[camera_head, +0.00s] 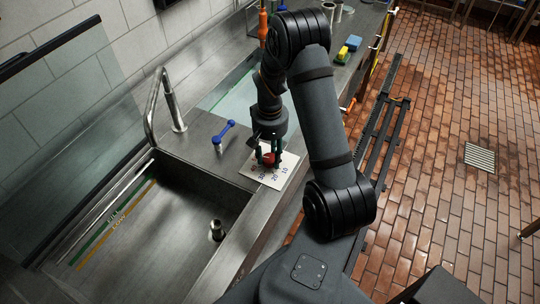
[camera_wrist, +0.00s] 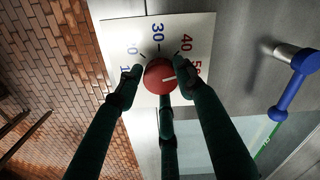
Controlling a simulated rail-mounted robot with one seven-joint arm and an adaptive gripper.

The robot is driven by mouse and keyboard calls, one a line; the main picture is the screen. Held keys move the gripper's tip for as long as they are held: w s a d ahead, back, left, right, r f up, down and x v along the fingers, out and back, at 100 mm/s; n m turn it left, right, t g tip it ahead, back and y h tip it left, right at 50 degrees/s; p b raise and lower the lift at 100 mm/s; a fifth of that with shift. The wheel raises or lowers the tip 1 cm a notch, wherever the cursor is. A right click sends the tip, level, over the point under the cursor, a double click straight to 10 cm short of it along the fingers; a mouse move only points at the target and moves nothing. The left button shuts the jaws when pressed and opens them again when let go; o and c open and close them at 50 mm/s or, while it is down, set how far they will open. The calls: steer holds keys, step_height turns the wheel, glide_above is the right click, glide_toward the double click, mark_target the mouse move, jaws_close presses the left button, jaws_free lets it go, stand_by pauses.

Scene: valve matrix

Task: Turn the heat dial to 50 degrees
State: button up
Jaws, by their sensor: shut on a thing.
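The heat dial is a red round knob (camera_wrist: 160,76) on a white plate (camera_wrist: 181,25) numbered 10 to 50. Its white pointer line faces right in the wrist view, toward the 50 mark, which a finger partly covers. I cannot tell if it lines up exactly. My gripper (camera_wrist: 160,78) has its dark green fingers closed around the knob, left, right and below. In the head view my gripper (camera_head: 268,152) reaches down onto the red knob (camera_head: 269,159), and the plate (camera_head: 287,168) lies on the counter.
A blue-handled lever valve (camera_head: 224,132) stands left of the plate; it also shows in the wrist view (camera_wrist: 294,88). A sink (camera_head: 150,220) with a tall faucet (camera_head: 165,100) lies to the left. Yellow and blue sponges (camera_head: 349,47) sit farther back.

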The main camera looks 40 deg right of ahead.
steer(key=shift+s+a, duration=0.1)
steer(key=c, duration=0.4)
steer(key=shift+f+m+b, duration=0.35)
steer(key=shift+m+b, duration=0.25)
steer(key=shift+b, duration=0.6)
steer(key=shift+r+m+b, duration=0.2)
steer(key=shift+m+b, duration=0.15)
steer(key=shift+m, duration=0.05)
steer(key=shift+r, duration=0.1)
steer(key=o, duration=1.2)
steer(key=shift+a, duration=0.1)
steer(key=shift+c, duration=0.2)
